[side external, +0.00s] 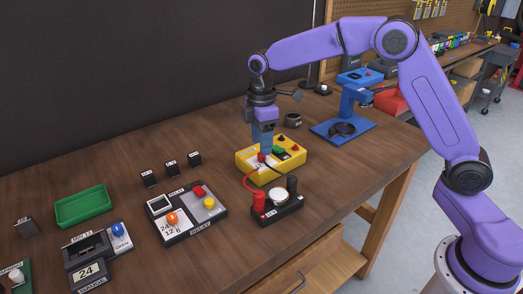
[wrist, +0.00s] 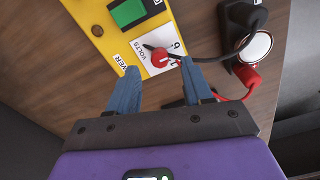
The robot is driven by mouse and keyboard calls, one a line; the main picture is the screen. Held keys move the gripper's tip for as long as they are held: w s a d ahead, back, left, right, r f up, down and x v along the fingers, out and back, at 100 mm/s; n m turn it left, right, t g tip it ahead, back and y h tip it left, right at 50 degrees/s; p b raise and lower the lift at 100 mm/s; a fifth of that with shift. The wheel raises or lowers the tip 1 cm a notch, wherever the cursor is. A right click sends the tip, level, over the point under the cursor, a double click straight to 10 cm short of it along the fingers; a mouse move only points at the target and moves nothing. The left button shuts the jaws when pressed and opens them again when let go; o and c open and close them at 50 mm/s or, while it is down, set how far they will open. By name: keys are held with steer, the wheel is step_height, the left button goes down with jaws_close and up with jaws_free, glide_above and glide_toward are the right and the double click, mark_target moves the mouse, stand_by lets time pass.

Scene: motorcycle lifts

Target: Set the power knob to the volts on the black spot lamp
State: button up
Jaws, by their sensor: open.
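The yellow power box (side external: 296,158) stands mid-table. In the wrist view the yellow box (wrist: 88,15) shows a white plate marked VOLTS with a small red knob (wrist: 159,57). A dark pointer or lead lies at the knob; its exact setting is unclear. My gripper (side external: 263,151) points down over the box. In the wrist view my gripper (wrist: 161,82) is open, its blue fingers to either side of the knob, apart from it. A black block with a white round top (side external: 278,199) and red and black posts stands in front; I cannot tell if it is the spot lamp. Its small label is unreadable.
A red lead and a dark lead run between box and block. A relay board (side external: 187,228), green tray (side external: 83,206), grey gauge unit (side external: 89,270) and several small black blocks lie left. A blue stand (side external: 343,128) is behind right. Bare wood lies between.

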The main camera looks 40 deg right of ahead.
steer(key=shift+f, duration=1.85)
jaws_close()
steer(key=m, duration=0.5)
steer(key=shift+a+r+m, duration=0.1)
steer(key=shift+m, duration=0.2)
steer(key=m, duration=0.6)
